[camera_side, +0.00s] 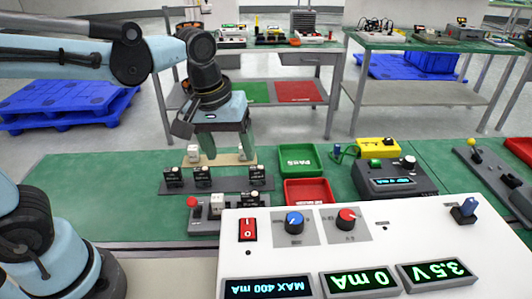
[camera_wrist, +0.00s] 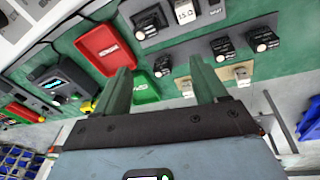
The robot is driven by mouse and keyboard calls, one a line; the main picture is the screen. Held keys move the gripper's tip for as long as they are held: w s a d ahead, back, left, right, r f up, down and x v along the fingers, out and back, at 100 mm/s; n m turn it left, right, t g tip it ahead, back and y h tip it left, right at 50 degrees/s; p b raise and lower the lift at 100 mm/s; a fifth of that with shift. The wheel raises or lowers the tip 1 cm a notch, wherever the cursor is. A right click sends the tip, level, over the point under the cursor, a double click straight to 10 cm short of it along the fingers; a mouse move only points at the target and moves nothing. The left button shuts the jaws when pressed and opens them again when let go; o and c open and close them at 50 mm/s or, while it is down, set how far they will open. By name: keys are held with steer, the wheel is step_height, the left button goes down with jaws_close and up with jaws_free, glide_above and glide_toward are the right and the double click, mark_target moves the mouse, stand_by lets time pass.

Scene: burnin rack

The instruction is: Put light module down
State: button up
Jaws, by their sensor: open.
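My gripper (camera_side: 225,155) is open, with nothing visible between its fingers, and hangs over the back left of the green bench. In the wrist view the gripper (camera_wrist: 160,68) shows both fingers wide apart above the bench. Three small black modules with pale round faces stand on a grey rack: a left one (camera_side: 172,175), a middle one (camera_side: 203,175) and a right one (camera_side: 257,175). The right one shows in the wrist view (camera_wrist: 163,66) between the fingers' lines, apart from both. A small white block (camera_side: 193,153) stands on a beige strip (camera_side: 225,160). Which one is the light module I cannot tell.
A green tray (camera_side: 300,158) and a red tray (camera_side: 307,191) lie right of the rack. A dark meter box (camera_side: 395,180) and yellow box (camera_side: 378,148) stand farther right. A white power panel (camera_side: 345,255) fills the front. A front strip holds a red-buttoned block and other parts.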

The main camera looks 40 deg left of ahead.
steer(key=s+a+f+m+t, duration=0.1)
steer(key=s+a+m+t, duration=0.2)
steer(key=a+m+t, duration=0.2)
steer(key=shift+s+a+f+m, duration=0.4)
steer(key=shift+a+m, duration=0.1)
steer(key=shift+m, duration=0.1)
stand_by(0.3)
